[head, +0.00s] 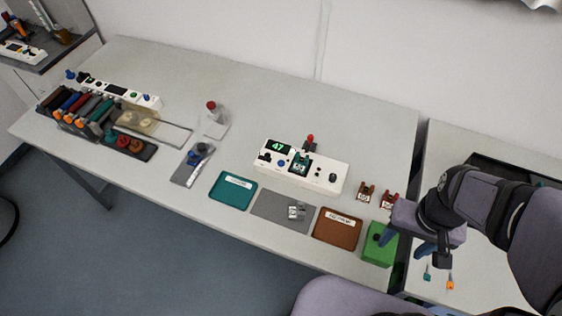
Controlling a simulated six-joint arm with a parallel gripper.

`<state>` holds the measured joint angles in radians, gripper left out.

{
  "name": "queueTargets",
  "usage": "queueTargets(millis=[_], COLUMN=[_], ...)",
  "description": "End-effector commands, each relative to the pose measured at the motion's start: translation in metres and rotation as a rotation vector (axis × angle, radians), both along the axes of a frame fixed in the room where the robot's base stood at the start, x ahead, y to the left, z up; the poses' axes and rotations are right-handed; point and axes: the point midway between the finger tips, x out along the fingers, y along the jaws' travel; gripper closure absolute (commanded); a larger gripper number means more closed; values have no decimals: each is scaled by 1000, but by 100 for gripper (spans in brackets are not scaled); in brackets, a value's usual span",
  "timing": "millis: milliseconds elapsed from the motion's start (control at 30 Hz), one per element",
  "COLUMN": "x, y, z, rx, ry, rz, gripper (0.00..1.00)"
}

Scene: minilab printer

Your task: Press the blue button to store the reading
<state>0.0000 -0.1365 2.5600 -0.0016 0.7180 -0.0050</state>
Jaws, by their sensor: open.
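A white device (318,178) with a green display reading 47 stands in the middle of the table. My gripper (406,243) is at the right, over the table's right end beside the green block, well away from the device. It points down with its blue fingers apart and nothing visible between them.
Behind the device stands a red-topped item (309,141). In front lie a teal tray (233,174), a grey mat (268,203) with a small part, and a brown tray (350,220). A green block (372,257) is next to my gripper. Another white panel (150,101) with colored buttons stands far left.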

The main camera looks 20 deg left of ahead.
Motion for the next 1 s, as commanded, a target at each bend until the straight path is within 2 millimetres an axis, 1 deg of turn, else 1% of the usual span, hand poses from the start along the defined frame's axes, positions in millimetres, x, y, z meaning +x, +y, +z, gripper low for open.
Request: queueTargets(millis=[33, 67, 100, 167, 200, 233, 1000], x=[0, 0, 0, 0, 0, 0, 0], y=[0, 0, 0, 0, 0, 0, 0], z=[0, 0, 0, 0, 0, 0, 0], rx=[0, 0, 0, 0, 0, 0, 0], ry=[0, 0, 0, 0, 0, 0, 0], rz=[0, 0, 0, 0, 0, 0, 0], gripper=[56, 63, 73, 87, 97, 100, 100])
